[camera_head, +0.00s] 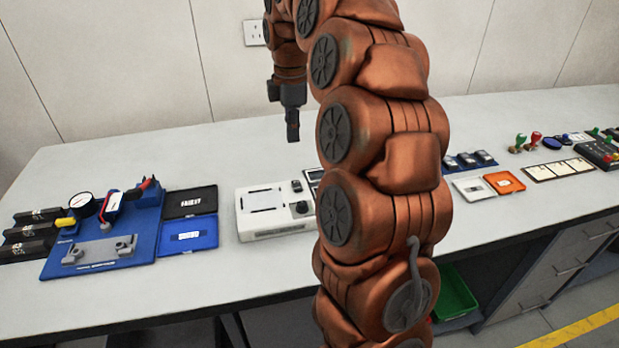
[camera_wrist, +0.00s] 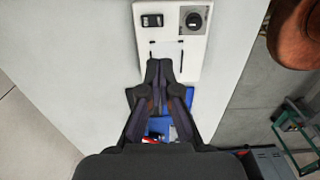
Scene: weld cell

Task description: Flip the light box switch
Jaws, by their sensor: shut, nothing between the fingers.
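The white light box (camera_head: 262,222) stands on the bench left of my arm in the head view. A small dark rocker switch (camera_head: 297,186) and a black round knob (camera_head: 302,207) sit at its right end. In the wrist view the light box (camera_wrist: 172,48) is at the top, with the switch (camera_wrist: 152,20) at its upper left and the knob (camera_wrist: 194,20) at its upper right. My gripper (camera_head: 292,137) points down, raised above the bench. Its closed, empty fingertips (camera_wrist: 160,66) overlap the box's near part in the wrist view, with the switch beyond them.
A blue fixture board (camera_head: 105,238) with a gauge and a black-and-blue open case (camera_head: 190,236) lie left of the box. White and orange trays (camera_head: 504,182) and several stamps lie to the right. The bench (camera_head: 130,305) is clear in front of the board. A wall outlet (camera_head: 254,33) is behind.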

